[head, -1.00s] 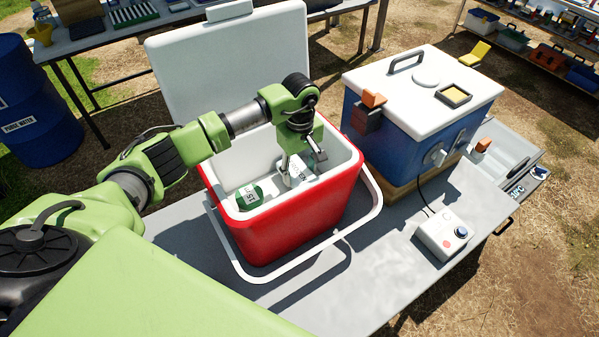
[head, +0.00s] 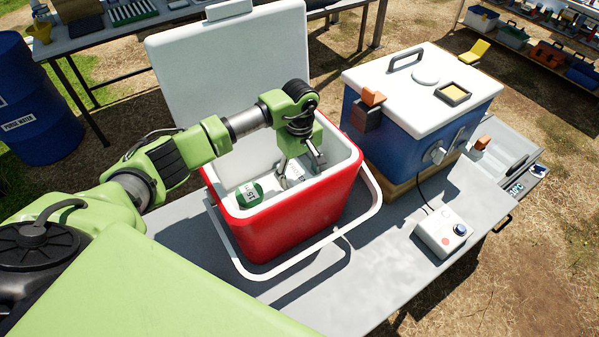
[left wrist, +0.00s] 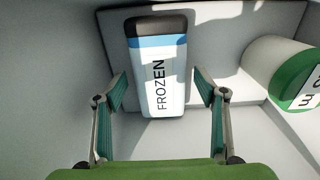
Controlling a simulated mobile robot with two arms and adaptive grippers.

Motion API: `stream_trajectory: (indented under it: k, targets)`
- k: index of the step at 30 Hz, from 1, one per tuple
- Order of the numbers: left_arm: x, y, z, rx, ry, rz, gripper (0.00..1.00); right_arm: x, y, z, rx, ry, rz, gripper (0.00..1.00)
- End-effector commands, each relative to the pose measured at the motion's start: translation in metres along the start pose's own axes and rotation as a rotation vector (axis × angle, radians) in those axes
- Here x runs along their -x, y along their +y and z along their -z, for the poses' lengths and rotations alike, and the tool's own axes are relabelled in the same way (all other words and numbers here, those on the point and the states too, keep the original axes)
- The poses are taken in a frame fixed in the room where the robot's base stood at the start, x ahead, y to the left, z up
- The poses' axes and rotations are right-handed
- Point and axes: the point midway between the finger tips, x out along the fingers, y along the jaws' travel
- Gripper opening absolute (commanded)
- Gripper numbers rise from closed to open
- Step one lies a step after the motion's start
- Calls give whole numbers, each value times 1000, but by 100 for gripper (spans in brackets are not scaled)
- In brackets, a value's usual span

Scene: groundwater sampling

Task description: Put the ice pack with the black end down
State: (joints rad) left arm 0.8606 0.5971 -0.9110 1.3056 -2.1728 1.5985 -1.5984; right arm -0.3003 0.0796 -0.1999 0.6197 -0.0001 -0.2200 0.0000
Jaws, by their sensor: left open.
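The ice pack (left wrist: 158,75) is white with a blue band, the word FROZEN and a black end, and it lies inside the red cooler (head: 290,218). In the left wrist view its black end points away from my gripper. My left gripper (left wrist: 160,100) is open, with one finger on each side of the pack's near end. I see gaps between the fingers and the pack. In the head view my left gripper (head: 300,168) reaches down into the cooler and mostly hides the pack. My right gripper is not in view.
A green and white container (head: 248,194) lies in the cooler, left of the gripper in the head view. The cooler's white lid (head: 225,70) stands open behind. A blue box with a white top (head: 420,110) and a small control box (head: 443,233) stand to the right.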

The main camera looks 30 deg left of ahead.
Motion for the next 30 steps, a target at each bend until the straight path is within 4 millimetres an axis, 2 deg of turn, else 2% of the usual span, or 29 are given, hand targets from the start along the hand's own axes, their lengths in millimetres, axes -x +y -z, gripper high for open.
stream_trajectory:
  k: [5, 12, 18, 23, 30]
  targets:
    - [26, 1, 1, -2, 3, -4, 65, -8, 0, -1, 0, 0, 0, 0]
    - [79, 1, 1, 0, 3, -4, 65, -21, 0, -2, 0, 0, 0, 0]
    - [110, 1, 1, 1, 2, -1, 65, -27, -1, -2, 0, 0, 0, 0]
    - [120, 0, 0, 0, 1, 0, 65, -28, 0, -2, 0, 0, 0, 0]
    - [122, 0, 0, 0, 0, 1, 65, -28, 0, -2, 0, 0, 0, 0]
